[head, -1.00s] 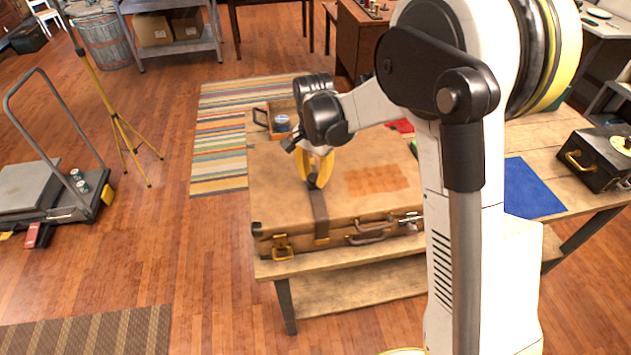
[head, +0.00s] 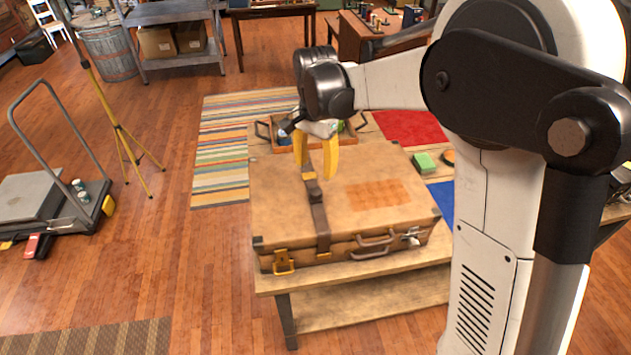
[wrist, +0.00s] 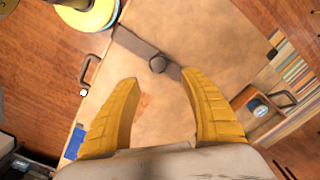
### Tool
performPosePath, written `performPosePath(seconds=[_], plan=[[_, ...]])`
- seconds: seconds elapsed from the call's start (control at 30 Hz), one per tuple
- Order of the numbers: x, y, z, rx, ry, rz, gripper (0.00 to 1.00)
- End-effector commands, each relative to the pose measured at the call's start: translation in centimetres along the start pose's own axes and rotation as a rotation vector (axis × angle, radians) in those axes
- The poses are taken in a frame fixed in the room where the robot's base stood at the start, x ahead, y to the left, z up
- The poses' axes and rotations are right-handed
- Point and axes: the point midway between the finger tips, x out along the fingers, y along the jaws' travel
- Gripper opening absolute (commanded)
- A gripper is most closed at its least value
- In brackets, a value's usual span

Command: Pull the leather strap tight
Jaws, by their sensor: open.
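A brown suitcase (head: 280,215) lies flat and shut on a wooden table. It also shows in the wrist view (wrist: 210,30). A dark leather strap (head: 320,218) runs across its lid and down its front, left of the middle. Brass-coloured fittings show on the strap. My gripper (head: 316,174) is open and empty over the lid at the strap, its yellow fingers spread and pointing down. In the wrist view the strap (wrist: 135,42) and a dark round piece on it (wrist: 157,64) lie just beyond the fingertips. My fingers hide part of the strap's far stretch.
A wooden tray with handles (head: 283,130) stands behind the suitcase. A green block (head: 424,162), a red cloth (head: 410,126) and a blue cloth (head: 440,200) lie to the right. A platform cart (head: 40,200) and yellow tripod (head: 125,150) stand left. Floor is clear between.

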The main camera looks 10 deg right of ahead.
Motion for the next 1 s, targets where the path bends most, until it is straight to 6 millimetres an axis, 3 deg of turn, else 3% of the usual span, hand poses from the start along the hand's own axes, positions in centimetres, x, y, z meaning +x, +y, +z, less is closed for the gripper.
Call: performPosePath(seconds=[0.1, 0.27, 1.0], plan=[[-2.0, 0.0, 0.0, 0.000, 0.000, 0.000, 0.52], [-3.3, 0.0, 0.0, 0.000, 0.000, 0.000, 0.52], [-3.4, 0.0, 0.0, 0.000, 0.000, 0.000, 0.52]])
